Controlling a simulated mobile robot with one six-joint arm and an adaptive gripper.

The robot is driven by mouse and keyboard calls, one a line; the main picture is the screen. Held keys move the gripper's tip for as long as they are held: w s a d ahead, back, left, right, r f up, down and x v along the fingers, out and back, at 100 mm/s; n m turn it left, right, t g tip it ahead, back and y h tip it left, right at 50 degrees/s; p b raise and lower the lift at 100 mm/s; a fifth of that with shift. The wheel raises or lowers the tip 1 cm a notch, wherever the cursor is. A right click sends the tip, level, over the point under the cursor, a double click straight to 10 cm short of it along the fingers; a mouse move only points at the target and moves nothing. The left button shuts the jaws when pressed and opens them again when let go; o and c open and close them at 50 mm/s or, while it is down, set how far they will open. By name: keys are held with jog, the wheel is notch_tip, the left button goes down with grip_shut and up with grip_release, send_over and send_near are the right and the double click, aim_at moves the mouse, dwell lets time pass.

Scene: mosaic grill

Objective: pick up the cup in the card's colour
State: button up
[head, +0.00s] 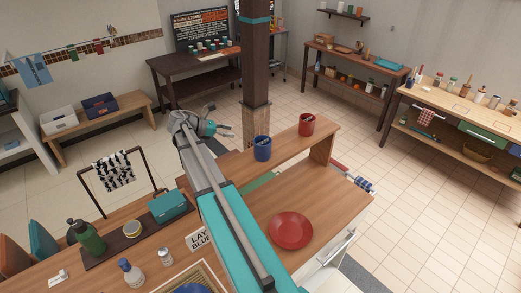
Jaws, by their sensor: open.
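A white card (200,239) reads "LAY BLUE" in dark letters, partly beside my arm on the wooden counter. A blue cup (262,149) stands on the raised wooden shelf, with something sticking out of its top. A red cup (306,125) stands farther right on the same shelf, also with something in it. My gripper (222,128) is open and looks empty, left of the blue cup and apart from it in the picture. My arm hides part of the counter.
A red plate (291,231) lies on the counter right of my arm. A teal box (168,207), green bottle (90,239) and small shakers stand left. A dark pillar (256,60) rises behind the blue cup. The shelf between the cups is clear.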

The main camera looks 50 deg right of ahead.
jog(key=b, duration=0.3)
send_near(264, 137)
jog(key=d, duration=0.1)
jog(key=shift+s+d+f, duration=0.55)
jog(key=shift+s+d, duration=0.05)
jog(key=shift+d, duration=0.1)
jog(key=shift+b+x, duration=1.15)
jog(key=shift+x, duration=1.6)
grip_shut()
